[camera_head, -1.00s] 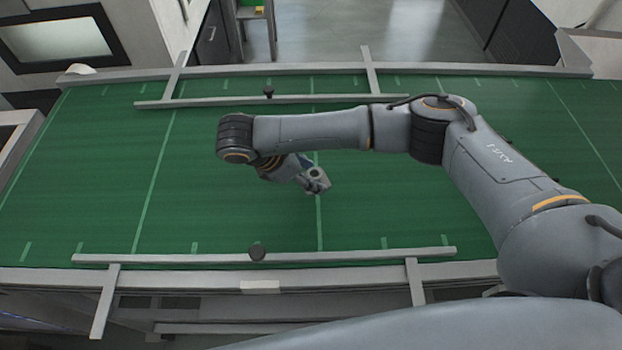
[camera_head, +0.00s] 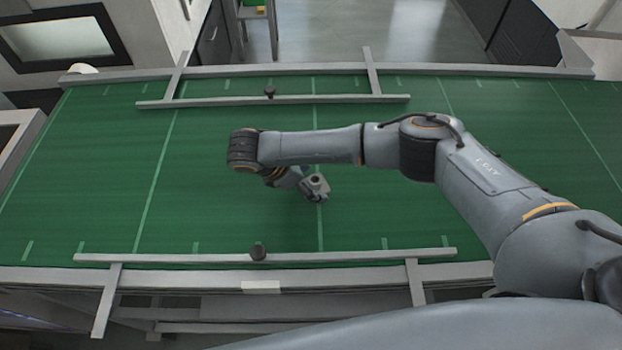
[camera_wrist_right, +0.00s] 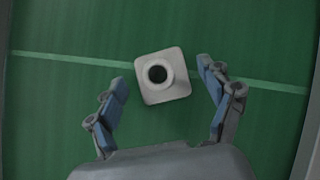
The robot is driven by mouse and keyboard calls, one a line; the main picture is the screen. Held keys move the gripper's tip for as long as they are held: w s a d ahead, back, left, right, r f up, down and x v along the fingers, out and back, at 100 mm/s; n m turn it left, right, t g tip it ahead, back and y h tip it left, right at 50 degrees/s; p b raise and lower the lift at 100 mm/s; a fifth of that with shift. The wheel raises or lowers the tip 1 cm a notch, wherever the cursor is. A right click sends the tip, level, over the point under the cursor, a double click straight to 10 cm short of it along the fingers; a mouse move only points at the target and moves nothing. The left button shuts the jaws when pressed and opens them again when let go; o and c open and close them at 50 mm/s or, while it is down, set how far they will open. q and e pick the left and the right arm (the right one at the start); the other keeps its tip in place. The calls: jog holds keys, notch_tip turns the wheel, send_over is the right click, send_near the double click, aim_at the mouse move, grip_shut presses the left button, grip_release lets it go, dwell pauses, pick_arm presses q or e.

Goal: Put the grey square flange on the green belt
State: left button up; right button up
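The grey square flange (camera_wrist_right: 161,76), a square plate with a round raised collar and a dark hole, shows in the right wrist view over the green belt (camera_wrist_right: 60,110). My right gripper (camera_wrist_right: 165,80) is open, with a finger on each side of the flange and gaps between. In the head view the flange (camera_head: 318,184) is close to my right gripper (camera_head: 314,191), near a light line across the green belt (camera_head: 230,205). It appears to rest on the belt; any small height gap is hard to tell. My left gripper is not in view.
The belt is otherwise clear to the left and right of my right arm.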

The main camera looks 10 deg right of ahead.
jog(key=shift+a+r, duration=0.35)
jog(key=shift+r, duration=0.05)
jog(key=b+v, duration=0.1)
jog(key=v, duration=1)
